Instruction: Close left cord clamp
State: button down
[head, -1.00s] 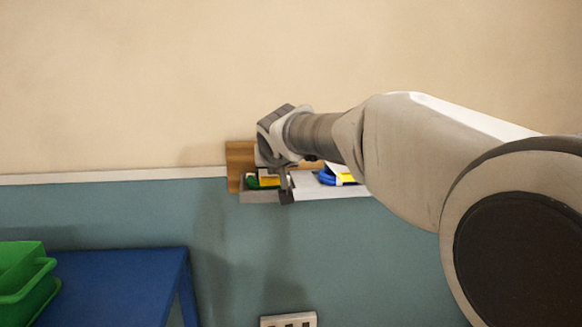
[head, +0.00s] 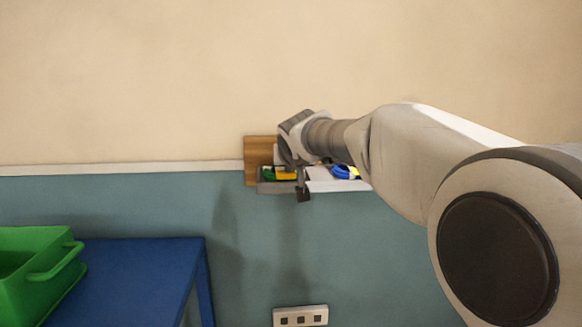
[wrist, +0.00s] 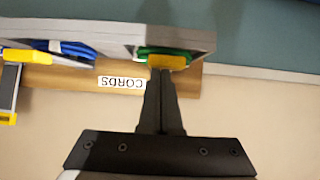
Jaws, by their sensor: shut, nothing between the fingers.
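A wooden cord board (head: 258,150) on the wall carries grey cord holders. The left holder (head: 272,187) has a green cord (head: 268,173) with a yellow clamp bar (head: 287,176). In the wrist view, where the CORDS label is upside down, the green cord (wrist: 148,52) shows at centre right with its yellow bar (wrist: 166,62) lying across it. My gripper (head: 303,193) is at this left holder. In the wrist view my gripper (wrist: 160,73) is shut and empty, its tips at the yellow bar's edge; I cannot tell whether they touch. Whether the clamp is latched is unclear.
A blue cord (head: 343,171) with a yellow part sits in the right-hand holder, partly behind my arm. A blue table (head: 130,270) with a green bin (head: 30,290) stands at lower left. A socket plate (head: 300,316) is low on the wall.

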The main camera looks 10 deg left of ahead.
jog(key=shift+s+f+g, duration=0.2)
jog(key=shift+f+g, duration=0.1)
jog(key=shift+f, duration=0.95)
jog(key=shift+s+d+r+b, duration=0.2)
jog(key=shift+s+b, duration=0.45)
jog(key=shift+s, duration=0.15)
